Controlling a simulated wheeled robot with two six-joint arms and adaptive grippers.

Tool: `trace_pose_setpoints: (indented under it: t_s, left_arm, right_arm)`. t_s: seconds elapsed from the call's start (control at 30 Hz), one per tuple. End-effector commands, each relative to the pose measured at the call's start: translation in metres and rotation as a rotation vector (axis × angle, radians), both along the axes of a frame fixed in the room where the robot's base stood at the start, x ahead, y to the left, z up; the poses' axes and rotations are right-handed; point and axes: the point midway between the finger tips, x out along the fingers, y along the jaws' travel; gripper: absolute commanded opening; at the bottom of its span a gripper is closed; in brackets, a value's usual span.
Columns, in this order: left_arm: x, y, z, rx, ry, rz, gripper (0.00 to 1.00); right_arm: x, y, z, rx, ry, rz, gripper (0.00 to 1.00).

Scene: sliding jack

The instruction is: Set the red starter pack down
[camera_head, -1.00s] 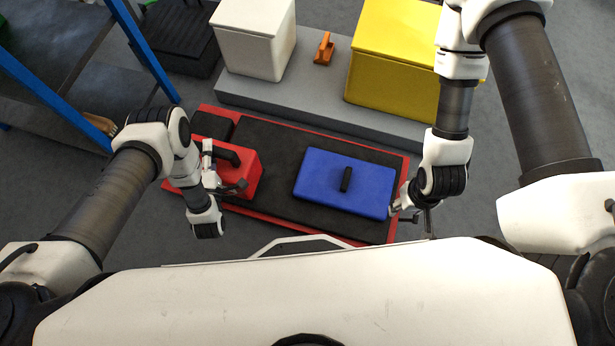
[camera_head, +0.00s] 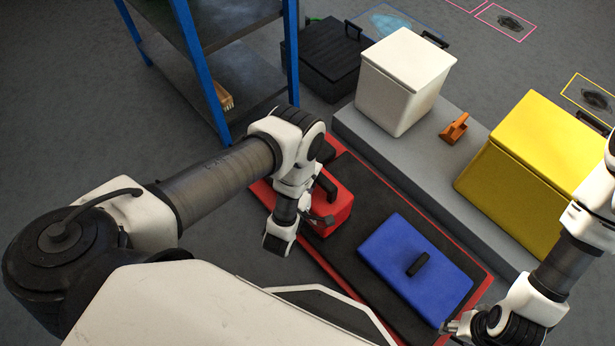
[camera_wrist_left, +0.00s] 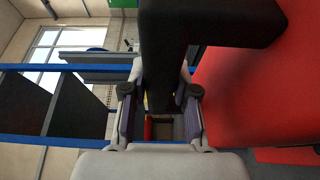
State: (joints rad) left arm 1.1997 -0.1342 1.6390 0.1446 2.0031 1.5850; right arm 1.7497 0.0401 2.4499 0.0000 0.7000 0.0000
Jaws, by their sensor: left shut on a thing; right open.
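The red starter pack (camera_head: 334,208) is a red box with a black handle, at the left end of the red-edged black creeper board (camera_head: 366,249). My left gripper (camera_head: 312,212) is at its near left side, shut on its black handle. In the left wrist view the handle (camera_wrist_left: 210,20) crosses the top and the red side of the pack (camera_wrist_left: 260,90) fills the right. Whether the pack touches the board cannot be told. A blue case (camera_head: 415,265) with a black handle lies on the board to the right. My right gripper (camera_head: 452,326) is beside the blue case's lower right corner.
A grey platform (camera_head: 425,165) behind the board carries a white box (camera_head: 403,85), an orange object (camera_head: 454,128) and a yellow box (camera_head: 530,170). A black case (camera_head: 325,60) stands on the floor. A blue-framed shelf (camera_head: 205,70) stands at the left.

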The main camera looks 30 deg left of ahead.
Motion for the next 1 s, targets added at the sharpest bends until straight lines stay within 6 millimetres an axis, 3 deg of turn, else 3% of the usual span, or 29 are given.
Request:
trace_pose_setpoints:
  t_s: [0.1,0.33,0.7,1.0]
  left_arm:
    - [0.006,-0.005,-0.003,0.001,-0.007,-0.002,0.0]
    - [0.026,-0.026,-0.003,0.001,-0.009,-0.003,0.0]
    - [0.068,-0.066,-0.007,0.001,-0.009,-0.002,0.0]
    - [0.078,-0.075,-0.007,0.001,-0.009,-0.002,0.0]
  right_arm:
    - [0.0,0.0,-0.018,0.0,0.0,0.0,0.5]
    - [0.0,0.0,-0.032,0.0,0.0,0.0,0.5]
    - [0.0,0.0,-0.045,0.0,0.0,0.0,0.5]
    - [0.0,0.0,-0.049,0.0,0.0,0.0,0.5]
